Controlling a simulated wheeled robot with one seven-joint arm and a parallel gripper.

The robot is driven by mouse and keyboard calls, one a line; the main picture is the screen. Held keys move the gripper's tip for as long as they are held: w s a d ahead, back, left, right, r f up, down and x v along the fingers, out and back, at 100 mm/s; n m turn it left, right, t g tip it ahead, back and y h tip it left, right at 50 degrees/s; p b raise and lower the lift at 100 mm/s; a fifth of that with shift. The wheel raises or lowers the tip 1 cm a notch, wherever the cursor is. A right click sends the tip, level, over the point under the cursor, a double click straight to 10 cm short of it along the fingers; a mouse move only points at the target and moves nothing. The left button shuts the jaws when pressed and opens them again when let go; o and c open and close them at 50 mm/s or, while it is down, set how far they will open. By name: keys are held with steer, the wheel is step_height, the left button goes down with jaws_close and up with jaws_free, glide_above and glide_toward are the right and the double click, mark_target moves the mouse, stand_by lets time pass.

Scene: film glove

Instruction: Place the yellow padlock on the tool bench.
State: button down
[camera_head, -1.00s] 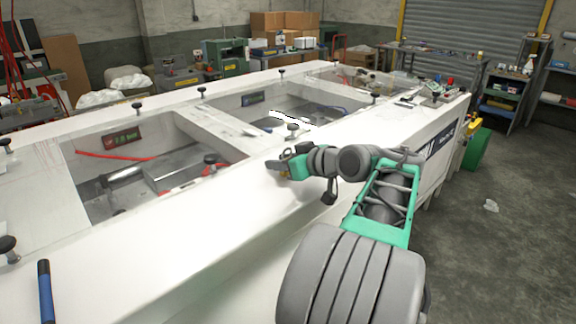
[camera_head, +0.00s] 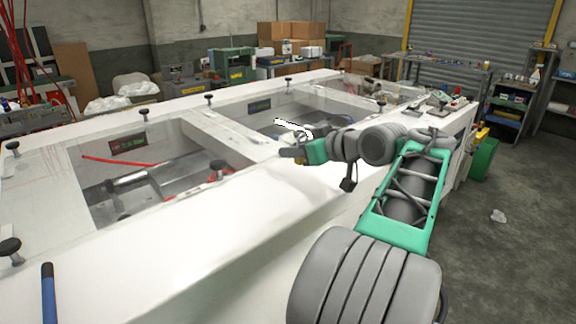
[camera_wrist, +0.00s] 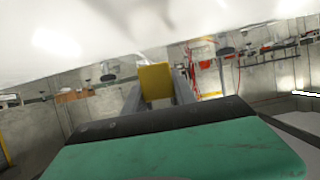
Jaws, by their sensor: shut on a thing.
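The yellow padlock (camera_wrist: 155,80) is held between the two grey fingers of my gripper in the wrist view. My gripper (camera_wrist: 158,92) is shut on it. In the head view, my gripper (camera_head: 290,152) is over the inner part of the long white unit's top, and only a little yellow of the padlock (camera_head: 300,161) shows beneath it. I cannot tell the exact height above the surface. A bench with several small items and tools (camera_head: 425,61) stands at the back right; I cannot tell whether it is the tool bench.
The long white unit (camera_head: 215,235) with clear windows and black knobs fills the foreground. A blue-handled tool (camera_head: 48,290) lies at its front left. A shelf cart (camera_head: 508,108) stands at the right. Grey floor (camera_head: 520,200) is open on the right, with a small white scrap on it.

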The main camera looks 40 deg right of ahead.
steer(key=s+d+r+p, duration=0.7)
steer(key=s+p, duration=0.2)
steer(key=p, duration=0.3)
steer(key=shift+s+d+r+p, duration=0.25)
steer(key=shift+s+p, duration=0.05)
steer(key=shift+p, duration=0.05)
